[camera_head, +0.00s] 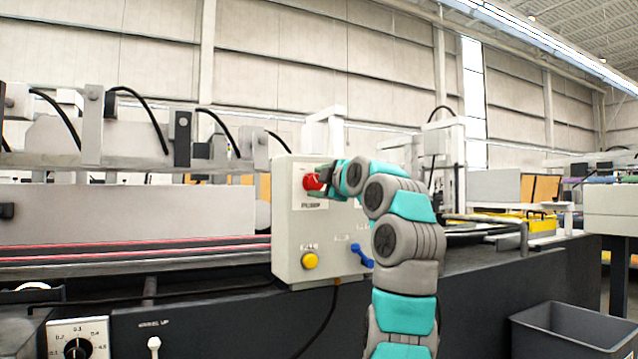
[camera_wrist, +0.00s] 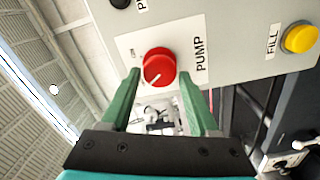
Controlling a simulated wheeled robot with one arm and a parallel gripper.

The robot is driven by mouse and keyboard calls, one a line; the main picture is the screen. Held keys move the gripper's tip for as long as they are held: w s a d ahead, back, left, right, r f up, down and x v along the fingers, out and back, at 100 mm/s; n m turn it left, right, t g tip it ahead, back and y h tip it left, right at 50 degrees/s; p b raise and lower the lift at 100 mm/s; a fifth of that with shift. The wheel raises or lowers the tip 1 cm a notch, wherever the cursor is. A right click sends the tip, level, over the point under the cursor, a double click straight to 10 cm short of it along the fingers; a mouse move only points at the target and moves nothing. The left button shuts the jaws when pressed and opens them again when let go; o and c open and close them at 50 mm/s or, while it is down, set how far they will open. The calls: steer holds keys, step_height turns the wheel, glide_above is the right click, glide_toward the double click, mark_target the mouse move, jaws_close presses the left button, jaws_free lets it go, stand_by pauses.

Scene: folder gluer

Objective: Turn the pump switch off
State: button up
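The pump switch is a red rotary knob (camera_wrist: 158,66) beside a "PUMP" label on a light grey control box. In the wrist view its white pointer line runs toward the lower left. A small label by the plate's edge is hard to read. In the head view the knob (camera_head: 311,182) is at the box's upper left. My gripper (camera_wrist: 159,76) is open, with green fingers on either side of the knob and visible gaps between. I cannot tell how far the tips reach along it. In the head view my gripper (camera_head: 323,188) is at the knob, partly hidden by my wrist.
The control box (camera_head: 290,240) also has a yellow "FILL" button (camera_head: 309,261) and a blue lever (camera_head: 361,256). A dial plate (camera_head: 78,342) sits at lower left. A grey bin (camera_head: 570,330) stands at lower right. A black cable (camera_head: 325,315) hangs below the box.

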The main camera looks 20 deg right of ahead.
steer(key=shift+o, duration=1.4)
steer(key=s+b, duration=0.2)
steer(key=s, duration=0.5)
steer(key=shift+s+d, duration=0.15)
steer(key=shift+s, duration=0.25)
steer(key=shift+s, duration=0.1)
